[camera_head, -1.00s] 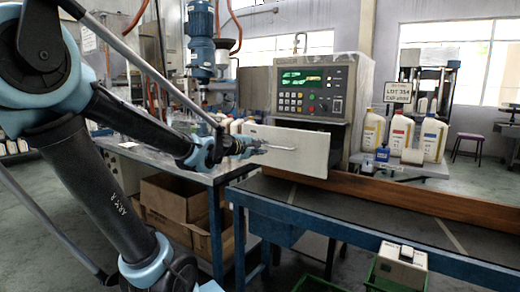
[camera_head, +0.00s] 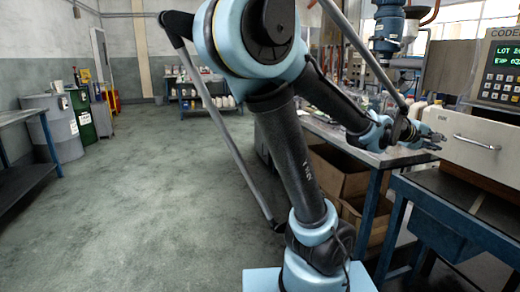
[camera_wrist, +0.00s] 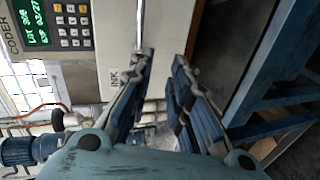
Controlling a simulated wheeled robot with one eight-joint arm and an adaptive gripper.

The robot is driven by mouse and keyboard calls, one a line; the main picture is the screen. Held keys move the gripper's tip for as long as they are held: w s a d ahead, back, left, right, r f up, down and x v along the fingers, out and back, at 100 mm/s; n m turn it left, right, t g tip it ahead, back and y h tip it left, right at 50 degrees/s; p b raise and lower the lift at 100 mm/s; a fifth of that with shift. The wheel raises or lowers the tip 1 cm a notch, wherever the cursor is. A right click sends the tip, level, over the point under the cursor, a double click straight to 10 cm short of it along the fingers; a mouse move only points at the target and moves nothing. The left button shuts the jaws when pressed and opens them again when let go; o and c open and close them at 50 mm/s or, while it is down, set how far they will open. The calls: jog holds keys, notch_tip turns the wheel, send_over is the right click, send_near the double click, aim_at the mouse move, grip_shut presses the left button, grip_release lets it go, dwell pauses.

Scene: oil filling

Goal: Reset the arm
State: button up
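My arm reaches from the middle of the head view toward the coder machine at the right. My gripper (camera_head: 435,141) is at its end, close to the left part of the white drawer front (camera_head: 468,159), left of its silver bar handle (camera_head: 478,143). In the wrist view my gripper (camera_wrist: 163,56) shows two dark fingers apart, with nothing clearly held between them. The drawer front with its INK label (camera_wrist: 115,76) lies just beyond the left finger. Whether a finger touches it I cannot tell.
The coder's lit panel (camera_head: 503,69) is above the drawer. A metal table (camera_head: 350,141) with cardboard boxes (camera_head: 338,180) beneath stands behind my arm. A blue-framed conveyor (camera_head: 450,215) is at right. Drums (camera_head: 60,125) stand far left; the grey floor (camera_head: 150,210) between is clear.

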jog(key=w+a+f+m+y, duration=0.15)
jog(key=a+f, duration=0.25)
jog(key=a, duration=0.4)
jog(key=w+a+f+t+y, duration=0.1)
jog(key=w+a+f+y, duration=0.15)
jog(key=a+f, duration=0.4)
jog(key=w+a+f+m+y, duration=0.1)
jog(key=a+f+y, duration=0.2)
jog(key=a, duration=0.6)
jog(key=s+a+f+g+y, duration=0.1)
jog(key=s+a+f+y, duration=0.2)
jog(key=a, duration=0.8)
jog(key=s+a+f+g+y, duration=0.1)
jog(key=s+a+f+y, duration=0.3)
jog(key=a, duration=0.6)
notch_tip(320, 180, down, 2)
jog(key=shift+s+a+n+g, duration=0.3)
jog(key=shift+s+a+n, duration=0.15)
jog(key=shift+s, duration=0.7)
jog(key=shift+w+d, duration=0.1)
